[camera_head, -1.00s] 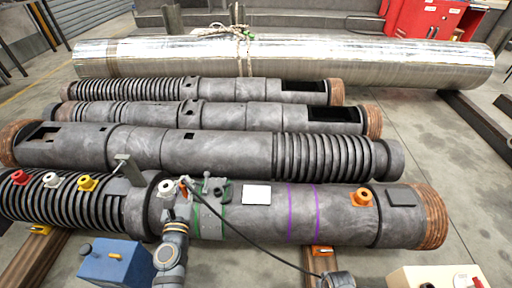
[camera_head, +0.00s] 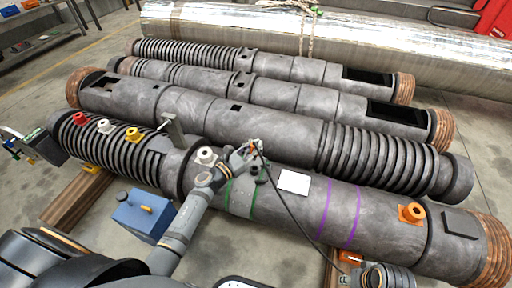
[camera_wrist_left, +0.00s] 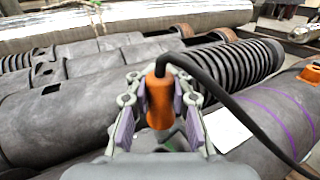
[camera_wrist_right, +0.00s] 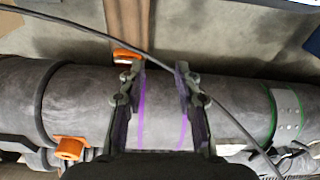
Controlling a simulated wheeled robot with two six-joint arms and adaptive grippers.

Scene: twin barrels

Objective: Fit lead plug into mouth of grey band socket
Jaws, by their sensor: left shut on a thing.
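My left gripper (camera_head: 245,158) is shut on the orange lead plug (camera_wrist_left: 160,100), whose black cable leaves its upper end. In the head view, the gripper is above the near barrel, by the grey band (camera_head: 240,198) with green edges. A small dark grey socket (camera_head: 262,176) shows beside the fingers. In the left wrist view, the plug and fingers hide most of what lies beneath. I cannot tell whether the plug touches the socket. In the right wrist view, my right gripper (camera_wrist_right: 160,68) is open and empty above the purple lines; the grey band (camera_wrist_right: 288,108) is at right.
White (camera_head: 207,155), yellow (camera_head: 133,134) and red (camera_head: 80,119) sockets stand to the left, an orange one (camera_head: 411,213) to the right. The cable (camera_head: 290,212) crosses the barrel. A blue box (camera_head: 144,215) stands in front.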

